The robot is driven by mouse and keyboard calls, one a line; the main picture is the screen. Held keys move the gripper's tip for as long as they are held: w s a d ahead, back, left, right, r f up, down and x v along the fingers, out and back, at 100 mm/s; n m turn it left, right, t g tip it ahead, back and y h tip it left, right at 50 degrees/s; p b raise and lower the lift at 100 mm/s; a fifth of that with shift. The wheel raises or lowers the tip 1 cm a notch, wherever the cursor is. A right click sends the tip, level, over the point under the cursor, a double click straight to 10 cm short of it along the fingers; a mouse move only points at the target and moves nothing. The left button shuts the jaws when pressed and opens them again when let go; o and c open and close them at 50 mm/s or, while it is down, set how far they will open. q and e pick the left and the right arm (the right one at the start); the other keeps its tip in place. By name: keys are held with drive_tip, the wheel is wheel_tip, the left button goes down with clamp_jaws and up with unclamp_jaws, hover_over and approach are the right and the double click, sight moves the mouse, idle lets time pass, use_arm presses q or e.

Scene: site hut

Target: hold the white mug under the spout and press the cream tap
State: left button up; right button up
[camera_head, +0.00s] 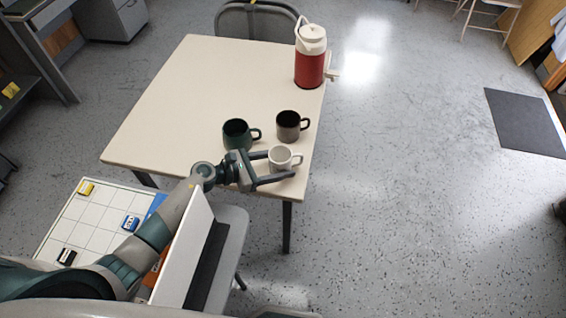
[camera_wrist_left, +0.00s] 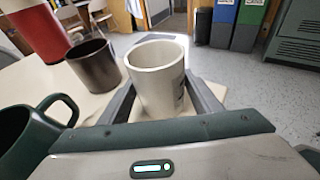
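The white mug (camera_head: 280,160) stands upright near the table's front right corner, its handle to the right. My left gripper (camera_head: 279,166) is open, with one finger on each side of the mug. The wrist view shows the mug (camera_wrist_left: 157,80) between the two fingers, with gaps beside it near the palm. The red and cream dispenser (camera_head: 309,70) stands at the table's far right edge. A cream part (camera_head: 333,75), perhaps the tap, sticks out on its right side; the spout is too small to tell. My right gripper is not in view.
A dark green mug (camera_head: 236,136) and a dark grey-brown mug (camera_head: 288,128) stand close behind and left of the white one. The left half of the table (camera_head: 165,110) is clear. A chair (camera_head: 258,20) stands behind the table, another in front.

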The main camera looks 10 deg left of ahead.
sight(290, 151)
use_arm(q)
drive_tip(key=c, duration=0.4)
drive_tip(key=shift+r, duration=0.1)
drive_tip(key=shift+r+p, duration=1.9)
drive_tip(key=shift+r, duration=0.5)
drive_tip(key=shift+r, duration=0.6)
drive_tip(key=s+a+r+b, duration=0.2)
drive_tip(key=s+a+r, duration=0.1)
drive_tip(key=r, duration=0.3)
drive_tip(key=s+a+r+b, duration=0.2)
drive_tip(key=s+a+r, duration=0.1)
drive_tip(key=r, duration=0.4)
drive_tip(key=s+a+r+b, duration=0.2)
drive_tip(key=s+a+r, duration=0.1)
drive_tip(key=r, duration=0.3)
drive_tip(key=shift+s+a+r, duration=0.15)
drive_tip(key=shift+s+r, duration=0.1)
drive_tip(key=shift+s, duration=0.5)
